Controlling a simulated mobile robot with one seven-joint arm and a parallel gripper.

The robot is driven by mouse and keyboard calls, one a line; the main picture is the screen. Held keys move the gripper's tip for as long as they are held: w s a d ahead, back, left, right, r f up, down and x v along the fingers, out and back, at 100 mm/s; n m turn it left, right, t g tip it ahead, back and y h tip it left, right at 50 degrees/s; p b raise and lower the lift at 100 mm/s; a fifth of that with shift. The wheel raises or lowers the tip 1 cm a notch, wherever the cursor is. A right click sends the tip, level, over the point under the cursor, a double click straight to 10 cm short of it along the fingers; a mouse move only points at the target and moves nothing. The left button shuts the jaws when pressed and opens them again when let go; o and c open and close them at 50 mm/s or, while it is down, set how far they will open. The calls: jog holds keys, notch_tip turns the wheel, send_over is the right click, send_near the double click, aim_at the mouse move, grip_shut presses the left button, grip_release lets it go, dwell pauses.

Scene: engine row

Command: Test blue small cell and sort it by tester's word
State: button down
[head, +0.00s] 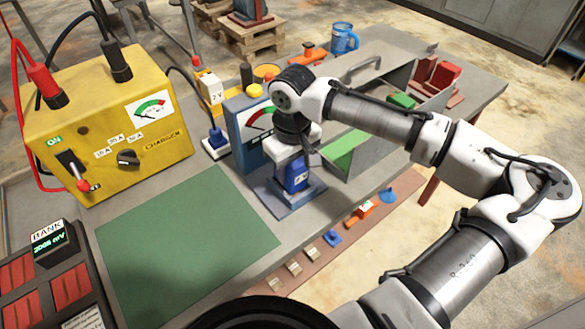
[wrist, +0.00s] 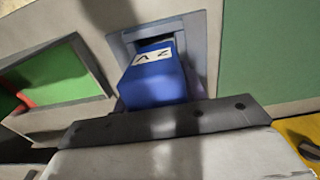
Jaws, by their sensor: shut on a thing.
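The blue small cell (head: 296,174) is upright in my gripper (head: 294,160), over the blue-grey foot of the tester (head: 268,199). In the wrist view the cell (wrist: 155,78), with a white "2 V" label, lies against the dark edge of my gripper (wrist: 165,122), in line with the tester's recessed bay (wrist: 199,38). I cannot tell whether the cell is fully seated. The tester's blue body (head: 246,150) stands behind; its dial is partly covered by my arm and its reading is unclear. A metal sorting tray (head: 372,148) has green and red parts.
A yellow charger (head: 110,130) with cables stands at left. A green mat (head: 185,245) lies clear in front. A bank unit (head: 48,245) with red cells is at lower left. Small parts (head: 331,237) line the front strip; a blue mug (head: 343,40) stands behind.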

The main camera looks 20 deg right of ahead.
jog(key=shift+f, duration=0.8)
jog(key=c, duration=0.8)
grip_release()
jog(key=shift+a, duration=0.1)
jog(key=shift+s, duration=0.1)
